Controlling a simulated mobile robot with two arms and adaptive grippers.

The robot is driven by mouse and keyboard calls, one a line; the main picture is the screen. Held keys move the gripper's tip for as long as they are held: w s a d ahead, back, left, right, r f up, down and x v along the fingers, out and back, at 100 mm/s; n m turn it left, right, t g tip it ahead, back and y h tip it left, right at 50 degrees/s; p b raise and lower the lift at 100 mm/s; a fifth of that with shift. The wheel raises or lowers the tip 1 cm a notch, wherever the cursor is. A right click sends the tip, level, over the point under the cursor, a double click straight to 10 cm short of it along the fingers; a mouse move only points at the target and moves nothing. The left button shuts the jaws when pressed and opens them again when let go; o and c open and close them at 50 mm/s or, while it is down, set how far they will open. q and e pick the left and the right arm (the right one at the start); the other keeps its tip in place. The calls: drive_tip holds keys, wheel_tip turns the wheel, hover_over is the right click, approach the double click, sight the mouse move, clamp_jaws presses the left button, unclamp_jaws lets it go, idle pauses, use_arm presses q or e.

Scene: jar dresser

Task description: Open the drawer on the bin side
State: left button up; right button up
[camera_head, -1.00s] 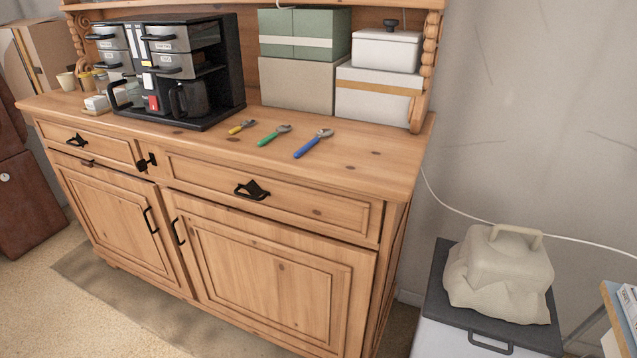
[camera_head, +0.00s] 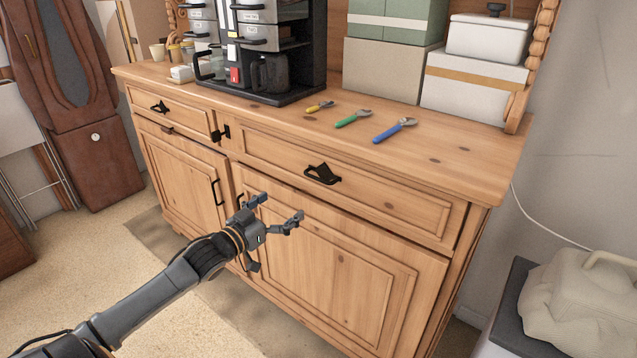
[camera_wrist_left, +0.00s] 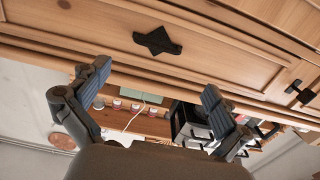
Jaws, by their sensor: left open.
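The wide wooden drawer (camera_head: 390,195) on the bin side, the right one in the head view, is shut. Its black handle (camera_head: 322,174) sits at the middle of its front. My left gripper (camera_head: 278,210) is open and empty, below and left of that handle and apart from it. In the left wrist view the open fingers (camera_wrist_left: 157,80) are spread wide. There the black handle (camera_wrist_left: 157,41) shows above the gap between them, on the drawer front (camera_wrist_left: 90,28). My right gripper is not in view.
The bin (camera_head: 505,315) stands right of the dresser with a beige bag-like thing (camera_head: 580,300) on it. Yellow, green and blue-handled tools (camera_head: 394,130) lie on the dresser top. A coffee machine (camera_head: 270,50) and boxes (camera_head: 390,68) stand behind. Cupboard doors (camera_head: 330,265) are below the drawers.

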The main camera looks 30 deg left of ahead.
sight(317, 179)
use_arm(q)
drive_tip(key=w, duration=0.9)
drive_tip(key=w+d, duration=0.1)
drive_tip(key=w, duration=0.3)
drive_tip(key=shift+w+d+r, duration=0.1)
drive_tip(key=shift+w+r, duration=0.2)
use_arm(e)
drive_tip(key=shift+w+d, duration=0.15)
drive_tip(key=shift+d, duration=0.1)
